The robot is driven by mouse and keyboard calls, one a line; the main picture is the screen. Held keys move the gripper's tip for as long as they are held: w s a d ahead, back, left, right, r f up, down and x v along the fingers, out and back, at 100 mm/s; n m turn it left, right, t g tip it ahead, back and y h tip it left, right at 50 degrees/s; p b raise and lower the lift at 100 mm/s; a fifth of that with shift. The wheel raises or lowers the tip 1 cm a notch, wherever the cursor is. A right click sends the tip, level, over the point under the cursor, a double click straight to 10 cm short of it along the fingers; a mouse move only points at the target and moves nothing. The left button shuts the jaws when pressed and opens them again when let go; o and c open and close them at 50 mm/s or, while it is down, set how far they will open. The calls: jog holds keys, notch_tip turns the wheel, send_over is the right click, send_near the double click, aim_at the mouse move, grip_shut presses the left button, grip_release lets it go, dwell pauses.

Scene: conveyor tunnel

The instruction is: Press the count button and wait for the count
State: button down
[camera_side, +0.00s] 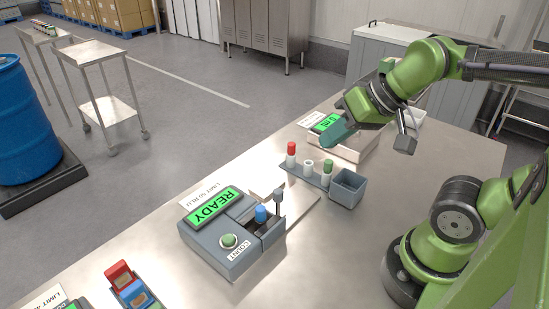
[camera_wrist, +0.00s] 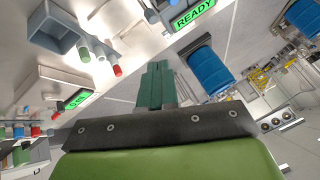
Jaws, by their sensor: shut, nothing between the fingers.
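A grey counting device (camera_side: 215,250) stands on the table in the side view, with a green display (camera_side: 214,206) reading READY. The display also shows at the top of the wrist view (camera_wrist: 193,14). On its front is a round green button (camera_side: 229,241) beside a label reading COUNT. A blue-capped vial (camera_side: 261,214) stands upright in the device's recess. My gripper (camera_side: 328,141) is shut and empty, with green fingers (camera_wrist: 154,84) together in the wrist view. It is up and to the right of the device, apart from the button.
A rack (camera_side: 303,178) with red, white and green-topped vials and an empty grey bin (camera_side: 347,188) stand between the device and my arm. Another unit with a green display (camera_side: 326,121) is behind my gripper. Red and blue items (camera_side: 132,286) are at the lower left.

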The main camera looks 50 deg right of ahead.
jog(key=shift+a, duration=0.1)
jog(key=m+t, duration=0.2)
jog(key=m, duration=1.9)
send_over(232, 240)
notch_tip(232, 240, down, 7)
jog(key=shift+f, duration=4.45)
